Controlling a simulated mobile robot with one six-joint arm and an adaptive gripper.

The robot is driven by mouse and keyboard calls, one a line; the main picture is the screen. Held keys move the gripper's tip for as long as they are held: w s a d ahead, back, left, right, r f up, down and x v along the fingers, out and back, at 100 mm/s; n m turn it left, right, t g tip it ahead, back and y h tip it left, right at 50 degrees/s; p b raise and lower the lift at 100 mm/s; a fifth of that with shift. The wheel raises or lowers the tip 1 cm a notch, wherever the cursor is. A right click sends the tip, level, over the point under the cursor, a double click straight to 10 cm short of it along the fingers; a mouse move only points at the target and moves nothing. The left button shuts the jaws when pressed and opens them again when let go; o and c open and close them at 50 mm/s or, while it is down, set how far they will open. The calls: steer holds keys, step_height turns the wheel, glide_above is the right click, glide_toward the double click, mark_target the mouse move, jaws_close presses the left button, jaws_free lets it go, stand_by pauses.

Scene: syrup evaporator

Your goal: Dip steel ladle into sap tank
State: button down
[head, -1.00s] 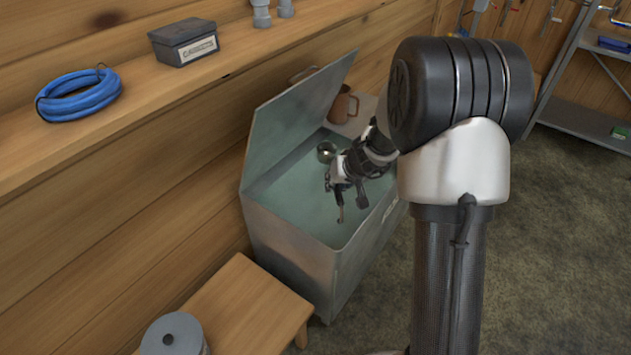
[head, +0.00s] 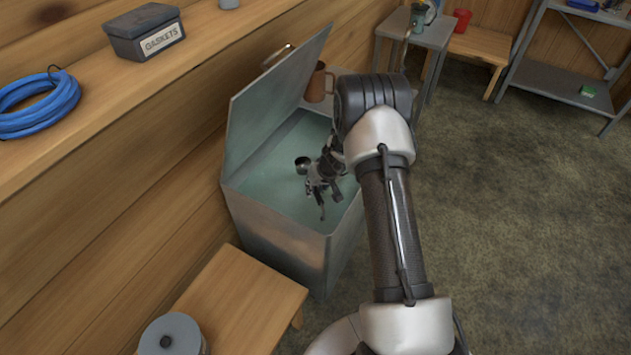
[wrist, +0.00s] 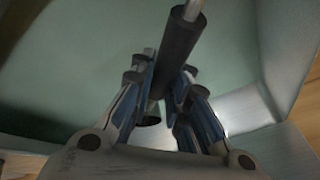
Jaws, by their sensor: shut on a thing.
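The sap tank (head: 275,228) is a grey metal box with its lid (head: 268,105) tilted open and pale green liquid (head: 278,195) inside. My gripper (head: 322,185) is over the tank's opening. In the wrist view my gripper (wrist: 160,100) is shut on the dark handle (wrist: 180,55) of the steel ladle. The ladle's round bowl (head: 302,164) shows left of the gripper, at or near the liquid; I cannot tell how deep it is. In the wrist view the ladle's bowl is out of frame, and only the handle and a bit of metal shaft show.
A brown mug (head: 319,84) stands behind the tank. A wooden bench (head: 240,290) with a grey lidded pot (head: 172,338) is in front. A shelf with a gaskets box (head: 145,33) and blue hose (head: 38,105) runs along the left wall.

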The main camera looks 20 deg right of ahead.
steer(key=w+f+g+b, duration=0.1)
steer(key=w+f+g, duration=0.1)
steer(key=w+f, duration=0.2)
step_height(320, 180, down, 4)
steer(key=shift+d+r+b, duration=0.1)
steer(key=shift+d+b, duration=0.05)
steer(key=shift+b, duration=0.15)
steer(key=shift+r, duration=0.15)
stand_by(1.1)
